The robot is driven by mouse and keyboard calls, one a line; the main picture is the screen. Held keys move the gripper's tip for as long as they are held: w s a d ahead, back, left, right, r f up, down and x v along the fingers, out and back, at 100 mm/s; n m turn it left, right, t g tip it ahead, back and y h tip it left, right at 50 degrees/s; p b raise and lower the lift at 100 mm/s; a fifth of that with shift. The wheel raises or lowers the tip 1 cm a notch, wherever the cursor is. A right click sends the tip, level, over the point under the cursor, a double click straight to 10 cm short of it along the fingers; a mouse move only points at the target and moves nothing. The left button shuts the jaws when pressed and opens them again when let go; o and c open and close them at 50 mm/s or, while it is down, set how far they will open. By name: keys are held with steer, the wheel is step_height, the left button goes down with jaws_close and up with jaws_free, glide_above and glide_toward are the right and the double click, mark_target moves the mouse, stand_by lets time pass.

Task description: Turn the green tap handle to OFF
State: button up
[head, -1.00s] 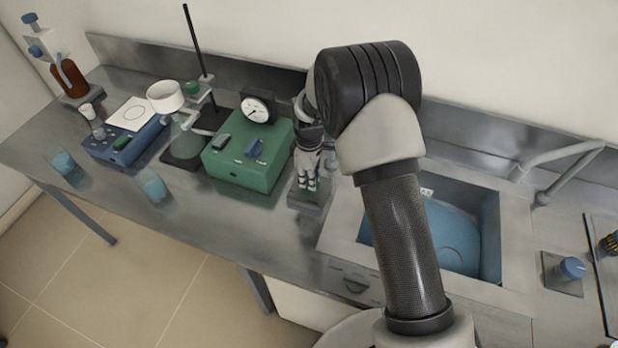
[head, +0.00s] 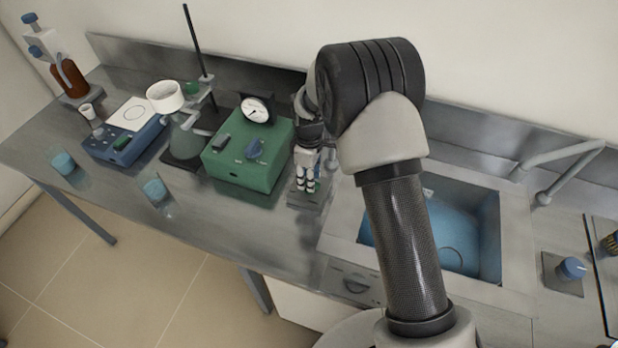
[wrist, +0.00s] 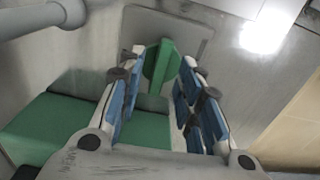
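The green tap handle (wrist: 160,66) stands on a grey plate (wrist: 196,32) in the wrist view, at the top centre. My gripper (wrist: 159,64) is open, with one blue-padded finger on each side of the handle. A gap shows between the handle and each finger; I cannot tell how deep the handle sits between them. In the head view my gripper (head: 307,178) points down over the grey plate (head: 300,200), right of the green box. There the fingers mostly hide the handle.
The green box (head: 235,170) with a blue knob (head: 254,149) and a dial gauge (head: 256,109) stands close on the left. The sink (head: 470,210) is to the right, partly behind my arm. Two blue cups (head: 155,191) stand near the front edge. The bench front between them is clear.

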step_height(320, 180, up, 11)
stand_by(0.3)
steer(key=shift+r, duration=0.1)
stand_by(0.5)
